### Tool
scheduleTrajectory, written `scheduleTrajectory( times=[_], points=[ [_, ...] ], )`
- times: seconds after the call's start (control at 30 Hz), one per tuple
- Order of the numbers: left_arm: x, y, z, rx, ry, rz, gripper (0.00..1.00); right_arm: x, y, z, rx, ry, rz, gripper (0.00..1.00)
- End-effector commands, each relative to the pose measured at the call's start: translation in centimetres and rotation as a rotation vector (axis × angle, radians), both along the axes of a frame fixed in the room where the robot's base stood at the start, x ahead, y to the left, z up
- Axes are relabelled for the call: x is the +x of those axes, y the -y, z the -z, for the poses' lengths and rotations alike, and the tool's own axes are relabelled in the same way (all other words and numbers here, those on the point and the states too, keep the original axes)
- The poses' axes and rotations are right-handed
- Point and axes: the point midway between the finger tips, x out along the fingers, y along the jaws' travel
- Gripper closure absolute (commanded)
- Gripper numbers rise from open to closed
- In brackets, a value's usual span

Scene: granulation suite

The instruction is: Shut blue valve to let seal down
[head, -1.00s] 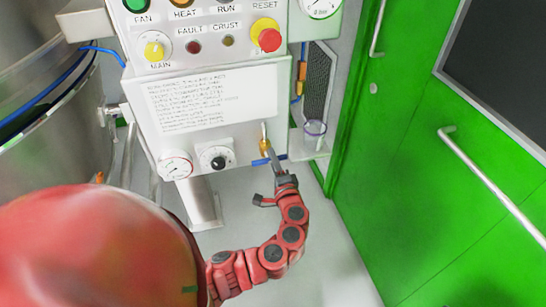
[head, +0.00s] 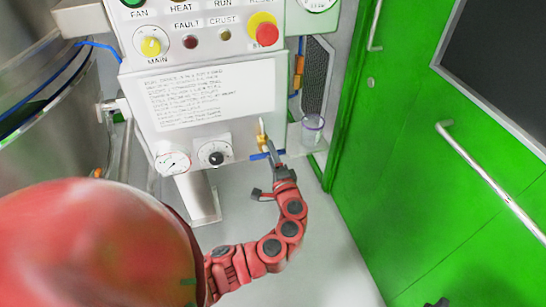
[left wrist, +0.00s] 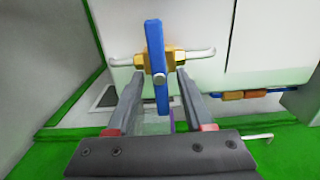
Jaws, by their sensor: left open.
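The blue valve's lever (left wrist: 157,40) shows upright in the left wrist view, on a brass body (left wrist: 175,60). It lies across the pale pipe that runs through the body. In the head view the lever (head: 259,157) lies roughly level below the small brass body (head: 263,140), under the control panel's front. My left gripper (left wrist: 159,84) is open, one finger on either side of the lever's lower part; I cannot tell whether either touches it. In the head view this gripper (head: 271,149) is at the valve and partly covers it. My right gripper is not in view.
A pressure gauge (head: 173,162) and a black knob (head: 215,154) sit left of the valve. A clear cup (head: 312,130) stands on a ledge to its right. A green door with a long handle (head: 490,184) fills the right side. A steel vessel (head: 40,90) stands at left.

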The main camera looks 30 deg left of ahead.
Motion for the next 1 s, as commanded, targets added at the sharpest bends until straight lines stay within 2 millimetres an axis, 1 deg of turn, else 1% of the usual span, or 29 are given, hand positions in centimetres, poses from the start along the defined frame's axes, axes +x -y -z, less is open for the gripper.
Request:
scheduleTrajectory(
  times=[0.17, 0.27, 0.57, 0.6, 0.8, 0.9, 1.0],
  points=[
    [-0.9, 1.1, 0.1, 0.002, -0.002, 0.001, 0.48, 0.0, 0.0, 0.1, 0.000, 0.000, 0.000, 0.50],
    [-2.1, 2.8, 0.1, -0.001, -0.001, 0.007, 0.48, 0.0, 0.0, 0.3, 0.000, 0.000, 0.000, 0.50],
    [-7.4, 9.1, 0.2, -0.001, -0.001, 0.012, 0.48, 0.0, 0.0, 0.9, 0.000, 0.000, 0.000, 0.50],
    [-7.9, 9.5, 0.1, -0.004, -0.002, 0.005, 0.48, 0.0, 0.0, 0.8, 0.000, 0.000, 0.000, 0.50],
    [-9.5, 11.3, 0.1, -0.004, -0.003, 0.002, 0.48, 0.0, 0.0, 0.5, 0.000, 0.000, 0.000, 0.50],
    [-10.3, 12.3, 0.1, -0.004, -0.001, 0.003, 0.48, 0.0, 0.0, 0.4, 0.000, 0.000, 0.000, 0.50],
    [-10.8, 12.8, 0.0, -0.002, -0.001, 0.002, 0.48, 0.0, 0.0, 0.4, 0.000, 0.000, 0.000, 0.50]
  ],
)
